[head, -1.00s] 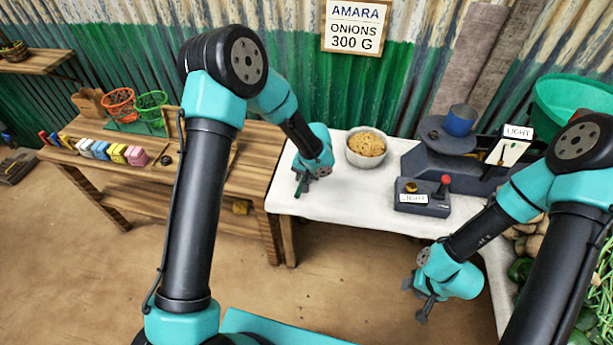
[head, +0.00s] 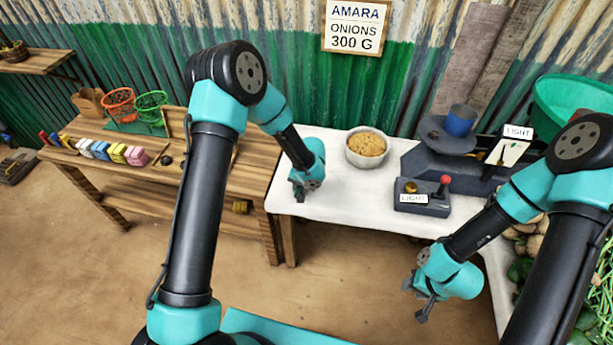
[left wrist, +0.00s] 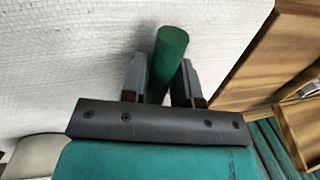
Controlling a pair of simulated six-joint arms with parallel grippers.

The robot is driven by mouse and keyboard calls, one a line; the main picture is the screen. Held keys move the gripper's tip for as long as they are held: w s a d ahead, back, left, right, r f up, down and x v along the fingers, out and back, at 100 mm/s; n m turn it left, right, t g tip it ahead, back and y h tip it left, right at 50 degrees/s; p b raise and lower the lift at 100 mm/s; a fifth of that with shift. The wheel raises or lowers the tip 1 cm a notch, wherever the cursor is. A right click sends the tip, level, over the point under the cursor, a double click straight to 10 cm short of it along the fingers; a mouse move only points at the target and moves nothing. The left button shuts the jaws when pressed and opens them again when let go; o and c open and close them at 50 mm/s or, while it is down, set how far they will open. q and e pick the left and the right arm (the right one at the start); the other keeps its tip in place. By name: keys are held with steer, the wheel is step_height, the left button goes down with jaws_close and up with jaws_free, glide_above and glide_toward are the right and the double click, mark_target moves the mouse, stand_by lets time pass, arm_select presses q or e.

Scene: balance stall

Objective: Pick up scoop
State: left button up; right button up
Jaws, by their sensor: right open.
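A thick green handle (left wrist: 170,50), which looks like the scoop's, shows in the left wrist view. It lies between the two dark fingers of my left gripper (left wrist: 160,80), with one finger close along each side. I cannot tell whether the fingers press on it. The rest of the scoop is hidden. In the head view my left gripper (head: 299,194) is low over the left end of the white-topped table (head: 335,205). My right gripper (head: 418,300) is open and empty, in front of the table.
A bowl of yellowish-brown bits (head: 367,145) stands just right of my left gripper. A control box (head: 423,200) with a red knob and a scale holding a blue cup (head: 460,121) stand farther right. A wooden bench (head: 215,165) adjoins on the left.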

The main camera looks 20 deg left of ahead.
arm_select(q)
jaws_close()
steer(key=shift+r, duration=0.15)
steer(key=shift+r, duration=0.65)
steer(key=shift+s+d+r, duration=0.1)
steer(key=shift+s+r, duration=0.15)
steer(key=shift+r, duration=0.3)
steer(key=shift+s+d+r, duration=0.1)
steer(key=shift+s+r, duration=0.15)
steer(key=shift+r, duration=0.25)
steer(key=s+d, duration=0.2)
steer(key=s, duration=0.5)
steer(key=s+d+r, duration=0.1)
steer(key=s+d, duration=0.1)
steer(key=s, duration=0.5)
steer(key=shift+s+d+r, duration=0.15)
steer(key=shift+d+r, duration=0.05)
steer(key=shift+d, duration=0.05)
